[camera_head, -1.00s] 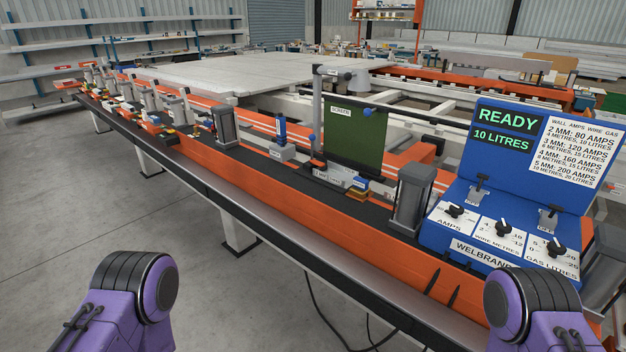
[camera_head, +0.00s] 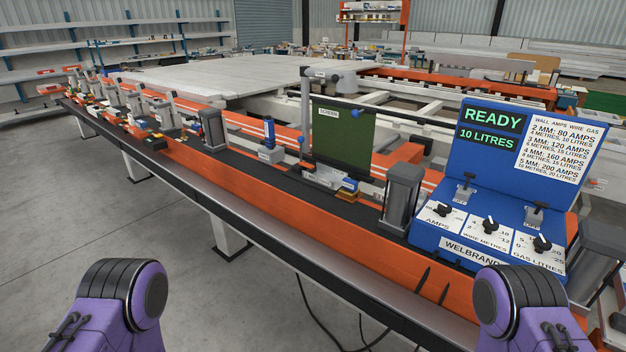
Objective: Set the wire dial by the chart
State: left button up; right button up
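A blue welder box labelled WELBRAND (camera_head: 428,240) stands at the right end of the long bench. Its wire dial (camera_head: 490,226), a black knob on a white plate marked WIRE METRES, sits between the amps dial (camera_head: 441,210) and the gas dial (camera_head: 541,242). I cannot read the wire knob's exact setting. The chart (camera_head: 556,147) on the upright panel pairs 2, 3, 4 and 5 mm walls with amps, metres and litres. Green displays read READY (camera_head: 493,117) and 10 LITRES (camera_head: 487,138). Only my purple arm links show at the bottom; neither gripper is in view.
A green screen (camera_head: 343,136) hangs from a post left of the welder. A grey clamp block (camera_head: 401,198) stands close to the welder's left side. Several more clamps line the orange-and-black bench. Loose cables hang below its front edge.

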aim_at(490, 225)
jog(key=z, duration=0.65)
jog(key=k, duration=0.25)
jog(key=z, duration=0.7)
jog(key=i, duration=0.45)
jog(key=u, duration=0.1)
jog(key=k, duration=0.65)
jog(key=z, duration=0.45)
jog(key=i, duration=1.05)
jog(key=u, duration=0.5)
